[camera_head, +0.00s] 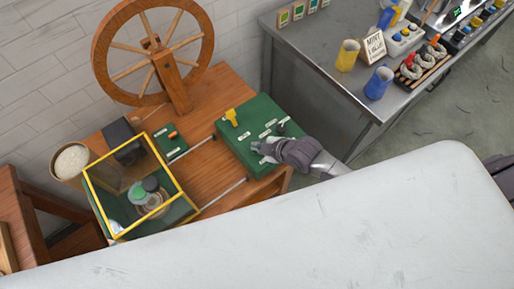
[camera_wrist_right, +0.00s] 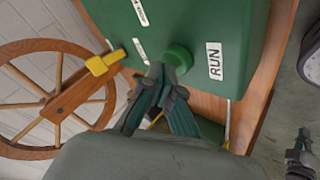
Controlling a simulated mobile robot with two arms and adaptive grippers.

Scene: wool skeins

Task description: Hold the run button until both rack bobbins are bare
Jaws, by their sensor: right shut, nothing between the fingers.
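The green round run button (camera_wrist_right: 177,57) sits on the green machine box, beside a label reading RUN (camera_wrist_right: 215,62). My right gripper (camera_wrist_right: 163,82) is shut and empty, its fingertips at the button and seemingly touching it; I cannot tell how far it is pressed. In the head view my right gripper (camera_head: 257,148) reaches onto the green box (camera_head: 232,150) from the right. A yellow-framed clear guard (camera_head: 115,231) at the left holds a green-topped spool (camera_head: 138,194) and a dark-topped one (camera_head: 151,184). Whether these are the rack bobbins, and any wool on them, I cannot tell. My left gripper is not in view.
A wooden spinning wheel (camera_head: 168,78) stands behind on the wooden table (camera_head: 193,117). A yellow lever (camera_head: 231,117) rises from the green box. A grey metal bench (camera_head: 318,45) at the right carries yellow and blue cups. A large pale surface (camera_head: 360,230) fills the front.

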